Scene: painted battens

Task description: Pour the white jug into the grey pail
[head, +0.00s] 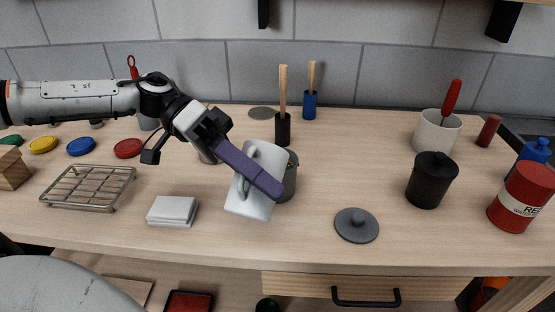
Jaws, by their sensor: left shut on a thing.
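My left gripper (268,184), with long purple fingers, reaches in from the left and is shut on the white jug (250,204). The jug is tilted and held over the middle of the counter, its handle at the upper left. The grey pail (289,180) stands right behind the jug, to its right, and is partly hidden by the jug and the fingers. A small coloured patch shows near the pail's top. I cannot tell whether jug and pail touch, nor whether anything flows. My right gripper is not in view.
A dark round lid (357,225) lies at the front, with a black canister (431,180) and red tin (521,197) to its right. A wire rack (88,187) and white folded cloth (173,211) lie left.

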